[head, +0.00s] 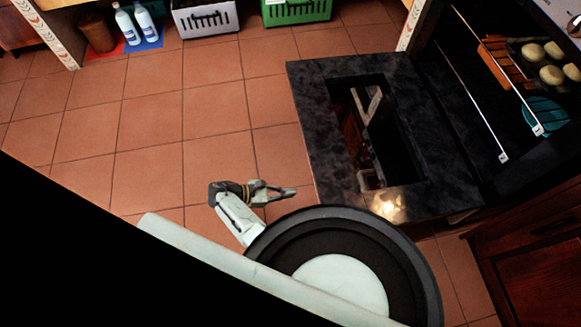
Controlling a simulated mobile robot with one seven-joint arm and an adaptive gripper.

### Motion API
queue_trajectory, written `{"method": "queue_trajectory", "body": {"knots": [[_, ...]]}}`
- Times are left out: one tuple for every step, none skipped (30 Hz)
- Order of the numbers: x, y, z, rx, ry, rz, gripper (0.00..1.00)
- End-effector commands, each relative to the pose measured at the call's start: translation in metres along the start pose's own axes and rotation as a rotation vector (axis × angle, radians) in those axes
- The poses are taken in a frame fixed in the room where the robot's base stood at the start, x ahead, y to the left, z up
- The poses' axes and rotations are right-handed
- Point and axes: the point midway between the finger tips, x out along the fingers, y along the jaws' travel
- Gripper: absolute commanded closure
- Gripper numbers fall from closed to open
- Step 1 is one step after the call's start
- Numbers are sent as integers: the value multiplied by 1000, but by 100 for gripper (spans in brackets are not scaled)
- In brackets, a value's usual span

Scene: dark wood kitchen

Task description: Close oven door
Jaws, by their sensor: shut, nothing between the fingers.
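The oven door (309,98) is open. It is a dark, marbled panel with a glass window, folded down and sticking out from the oven over the floor. The oven (455,115) is at the upper right, with its dark inside and racks exposed. My gripper (286,193) is shut and empty. In the picture it is just left of the door's lower left corner, with its fingers pointing right towards it. It looks apart from the door, over the floor tiles. Part of my own arm covers the bottom of the view.
Inside the oven are a tray with several pale round buns (552,74) and a teal bowl (545,117). Wooden cabinet fronts (535,262) are at the lower right. White and green crates (296,10) and two bottles (146,24) stand at the top. The tiled floor left of the door is clear.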

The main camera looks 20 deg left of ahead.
Motion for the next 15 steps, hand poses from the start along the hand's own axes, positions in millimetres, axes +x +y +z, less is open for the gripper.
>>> {"method": "queue_trajectory", "body": {"knots": [[9,-2,0,-1,0,-5,100],[14,-2,0,-1,1,-5,100],[23,-2,0,0,1,-6,100],[29,-2,0,0,1,-6,100],[36,-2,0,0,1,-7,100],[45,-2,0,0,2,-6,100],[51,-1,0,1,1,-5,100],[58,-1,0,1,3,-5,100],[67,-2,0,1,2,-6,100],[73,-1,-1,2,2,-5,100],[79,-1,-1,2,3,-5,100],[87,-1,-1,2,3,-4,100],[88,-1,4,3,3,-2,100],[82,0,14,4,5,1,100],[79,0,20,4,5,1,100]]}}
